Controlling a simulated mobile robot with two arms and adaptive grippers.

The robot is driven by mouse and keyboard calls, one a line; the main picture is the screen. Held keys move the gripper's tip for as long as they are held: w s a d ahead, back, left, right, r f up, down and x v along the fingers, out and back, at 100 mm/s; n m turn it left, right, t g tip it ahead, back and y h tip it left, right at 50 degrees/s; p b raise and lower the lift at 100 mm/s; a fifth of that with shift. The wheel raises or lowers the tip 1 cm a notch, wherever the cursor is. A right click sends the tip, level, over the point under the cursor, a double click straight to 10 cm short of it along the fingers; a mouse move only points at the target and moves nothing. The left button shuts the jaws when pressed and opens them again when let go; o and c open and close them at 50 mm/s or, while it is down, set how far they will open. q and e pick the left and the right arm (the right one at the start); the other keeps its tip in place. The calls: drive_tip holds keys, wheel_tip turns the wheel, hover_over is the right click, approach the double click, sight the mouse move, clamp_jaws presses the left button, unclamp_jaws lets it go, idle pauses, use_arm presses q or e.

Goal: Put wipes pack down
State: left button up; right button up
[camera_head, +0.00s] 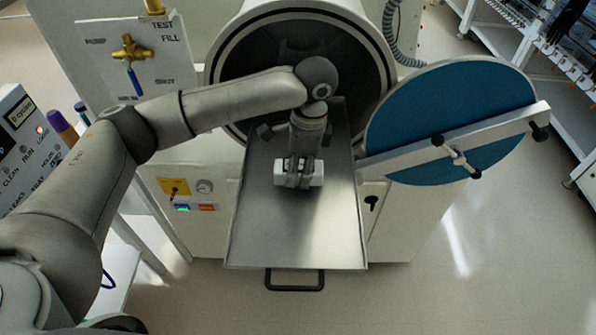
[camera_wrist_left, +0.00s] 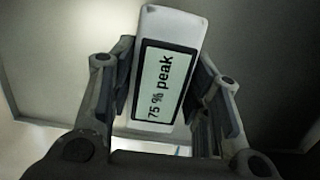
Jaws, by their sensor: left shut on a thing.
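I cannot tell whether the pack touches the tray. The gripper hides part of the pack in the head view. My right gripper is not in view.
The tray comes out of a round chamber opening (camera_head: 290,30). Its blue round door (camera_head: 430,100) stands open at the right. A black handle (camera_head: 294,281) is at the tray's front edge. The front part of the tray is bare.

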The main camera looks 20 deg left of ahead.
use_arm(q)
wheel_tip(320, 180, down, 2)
drive_tip(key=shift+p, duration=0.45)
drive_tip(key=shift+a+f, duration=0.1)
drive_tip(key=shift+f, duration=0.1)
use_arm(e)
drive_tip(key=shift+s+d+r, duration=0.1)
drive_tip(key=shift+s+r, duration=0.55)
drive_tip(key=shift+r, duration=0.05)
use_arm(q)
drive_tip(key=shift+f, duration=0.15)
drive_tip(key=o, duration=1.1)
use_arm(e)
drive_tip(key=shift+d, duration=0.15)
use_arm(q)
drive_tip(key=r+b, duration=0.1)
drive_tip(key=r, duration=0.2)
drive_tip(key=d+r+b, duration=0.1)
drive_tip(key=r, duration=0.3)
drive_tip(key=r+b, duration=0.1)
drive_tip(key=r, duration=0.3)
drive_tip(key=shift+w+d, duration=0.2)
drive_tip(key=shift+r, duration=0.65)
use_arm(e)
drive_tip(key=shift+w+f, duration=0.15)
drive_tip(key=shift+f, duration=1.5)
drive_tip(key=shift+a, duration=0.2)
